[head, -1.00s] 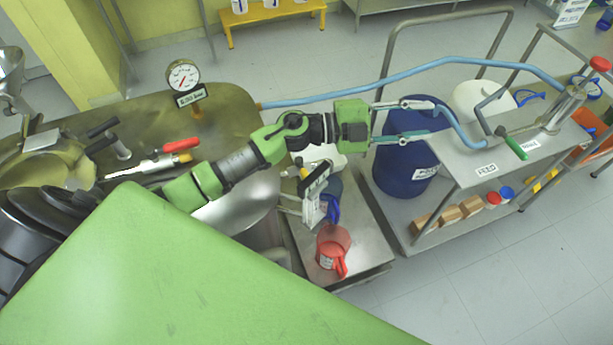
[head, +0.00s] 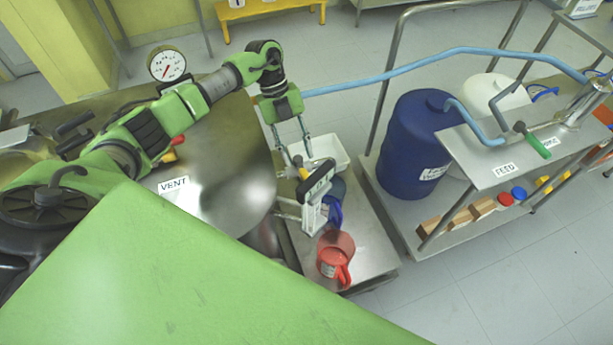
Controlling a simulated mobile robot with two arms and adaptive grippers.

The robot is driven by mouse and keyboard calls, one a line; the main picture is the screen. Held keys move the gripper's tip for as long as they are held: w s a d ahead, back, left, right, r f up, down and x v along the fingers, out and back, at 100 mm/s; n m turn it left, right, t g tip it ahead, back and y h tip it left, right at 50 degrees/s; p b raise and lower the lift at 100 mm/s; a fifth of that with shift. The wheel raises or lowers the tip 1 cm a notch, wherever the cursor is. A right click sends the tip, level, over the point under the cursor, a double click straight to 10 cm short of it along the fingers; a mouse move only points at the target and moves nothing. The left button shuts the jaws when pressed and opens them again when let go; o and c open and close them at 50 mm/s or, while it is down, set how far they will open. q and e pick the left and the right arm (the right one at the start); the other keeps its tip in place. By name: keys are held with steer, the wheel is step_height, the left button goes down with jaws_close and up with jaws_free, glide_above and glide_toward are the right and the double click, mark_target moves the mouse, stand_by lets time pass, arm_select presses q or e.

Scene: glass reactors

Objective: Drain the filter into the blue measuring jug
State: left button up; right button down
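The blue measuring jug (head: 335,212) stands on the low steel stand (head: 372,250), partly hidden behind a drain fitting with a white label plate (head: 314,212). A yellow-ended part (head: 303,173) sits at the top of this fitting. My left gripper (head: 297,166) points down just above that part, its two fingers apart and nothing visible between them. I cannot tell whether a fingertip touches the fitting. The fitting juts out from the side of the large steel vessel (head: 225,145); I cannot tell whether this vessel is the filter. My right gripper is not in view.
A red jug (head: 336,262) stands in front of the blue one, and a white tub (head: 326,150) behind it. A blue drum (head: 407,145) and a steel trolley (head: 470,160) stand to the right. A blue hose (head: 430,60) crosses behind. My green body covers the lower left.

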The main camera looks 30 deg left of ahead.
mark_target(304, 175)
arm_select(q)
steer(key=x, duration=0.9)
steer(key=shift+d+f+p, duration=0.1)
steer(key=shift+p, duration=0.3)
jaws_close()
